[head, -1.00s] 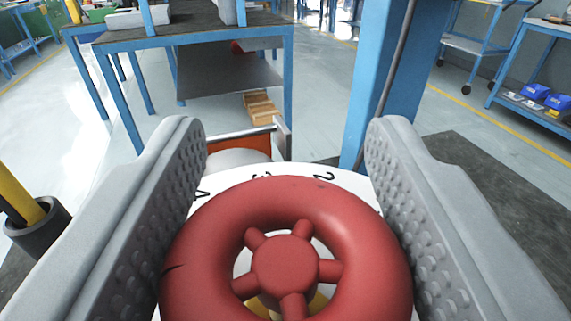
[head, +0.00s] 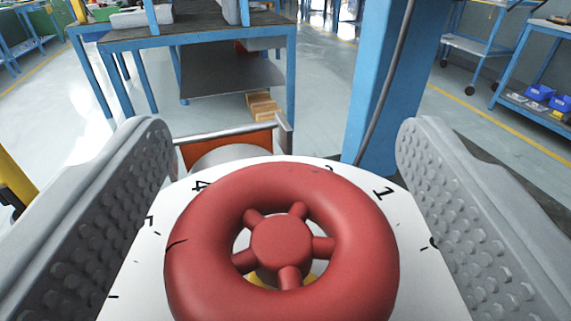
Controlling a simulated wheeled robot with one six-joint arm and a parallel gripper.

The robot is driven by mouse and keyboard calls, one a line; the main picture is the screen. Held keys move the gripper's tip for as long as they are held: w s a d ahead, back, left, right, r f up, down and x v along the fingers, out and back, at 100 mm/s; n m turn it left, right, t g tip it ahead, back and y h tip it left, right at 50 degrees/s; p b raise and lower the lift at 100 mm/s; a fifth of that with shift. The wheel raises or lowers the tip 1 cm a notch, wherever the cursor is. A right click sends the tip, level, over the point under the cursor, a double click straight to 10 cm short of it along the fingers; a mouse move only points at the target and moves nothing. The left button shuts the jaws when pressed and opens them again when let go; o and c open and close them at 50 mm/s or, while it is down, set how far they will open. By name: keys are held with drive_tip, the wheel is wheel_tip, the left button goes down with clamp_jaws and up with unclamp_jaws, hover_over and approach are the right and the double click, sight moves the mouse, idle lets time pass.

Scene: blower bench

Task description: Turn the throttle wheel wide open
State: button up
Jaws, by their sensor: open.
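The red throttle wheel (head: 340,205), with its hub (head: 281,243) and several spokes, fills the lower middle of the head view. A short dark mark shows on the left of its rim. Behind it is a white dial (head: 135,252) with black numbers, among them a 4 at upper left and a 1 at upper right. A bit of yellow shows between the lower spokes. My gripper (head: 285,150) is open, with one grey studded finger on each side of the wheel. Clear gaps separate both fingers from the rim.
An orange and grey part with a metal bar (head: 235,140) sits just behind the dial. A blue post (head: 385,90) with a cable stands behind right. A blue workbench (head: 200,38) is further back left, and a blue shelf with bins (head: 540,92) is at right.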

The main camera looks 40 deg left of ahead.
drive_tip(key=shift+v, duration=3.45)
drive_tip(key=shift+a+r+t+h, duration=0.3)
drive_tip(key=shift+a+r+t, duration=0.05)
drive_tip(key=shift+a+t, duration=0.05)
drive_tip(key=s+a+r+m+t+h, duration=0.1)
drive_tip(key=a+r+m+t+h, duration=0.1)
drive_tip(key=h, duration=0.1)
drive_tip(key=shift+s+a+r+m+t+h, duration=0.1)
drive_tip(key=shift+s+a+m+t+h, duration=0.2)
drive_tip(key=shift+s, duration=0.1)
drive_tip(key=s+a+f+m+h, duration=0.25)
drive_tip(key=s+m+h, duration=0.35)
drive_tip(key=s+h, duration=0.3)
drive_tip(key=shift+m, duration=0.3)
drive_tip(key=w, duration=0.5)
drive_tip(key=w+d, duration=0.1)
drive_tip(key=w, duration=0.5)
drive_tip(key=w+d, duration=0.1)
drive_tip(key=w, duration=0.5)
drive_tip(key=shift+d+f, duration=0.2)
drive_tip(key=shift+f, duration=0.15)
drive_tip(key=shift+c, duration=0.2)
drive_tip(key=c, duration=0.9)
